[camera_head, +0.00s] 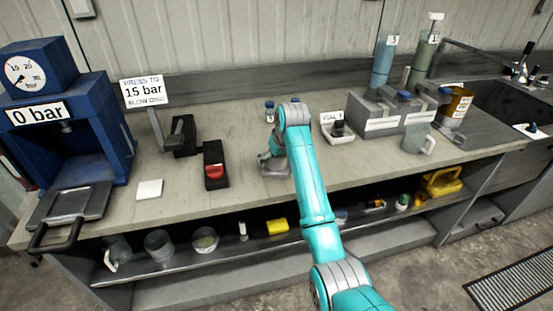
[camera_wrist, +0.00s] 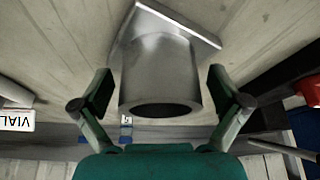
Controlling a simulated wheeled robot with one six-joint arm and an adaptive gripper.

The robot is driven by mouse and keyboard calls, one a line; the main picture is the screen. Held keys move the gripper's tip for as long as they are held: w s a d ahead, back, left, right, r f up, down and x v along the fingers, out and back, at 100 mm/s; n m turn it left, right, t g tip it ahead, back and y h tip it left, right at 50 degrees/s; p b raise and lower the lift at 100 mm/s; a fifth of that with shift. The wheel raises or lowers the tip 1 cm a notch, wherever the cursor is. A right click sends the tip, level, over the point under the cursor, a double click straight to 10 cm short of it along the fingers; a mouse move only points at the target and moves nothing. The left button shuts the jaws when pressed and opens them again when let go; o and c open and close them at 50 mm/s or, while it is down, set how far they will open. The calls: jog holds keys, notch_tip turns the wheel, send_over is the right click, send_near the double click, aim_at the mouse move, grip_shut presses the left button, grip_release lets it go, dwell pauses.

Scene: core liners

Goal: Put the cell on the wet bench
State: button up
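What I take for the cell is a grey metal cylinder with a dark round opening and a flat angular base (camera_wrist: 158,75). It stands on the pale bench top. My gripper (camera_wrist: 160,82) is open, with one finger on each side of the cylinder. Small gaps show between fingers and metal, and nothing is held. In the head view a grey metal base (camera_head: 275,171) shows beside my arm, mostly hidden by it. My gripper's fingers cannot be made out clearly there. The bench top (camera_head: 330,172) runs right to a dark sink (camera_head: 500,98).
A blue press (camera_head: 110,125) reading 0 bar stands left. A black holder with a red part (camera_head: 215,166) is left of my arm. A white vial tray (camera_head: 337,128), grey rack (camera_head: 382,122) and clear jug (camera_head: 417,138) stand right. Small blue-capped vials (camera_head: 270,111) are behind.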

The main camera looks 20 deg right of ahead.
jog(key=v, duration=1.2)
jog(key=shift+r, duration=0.15)
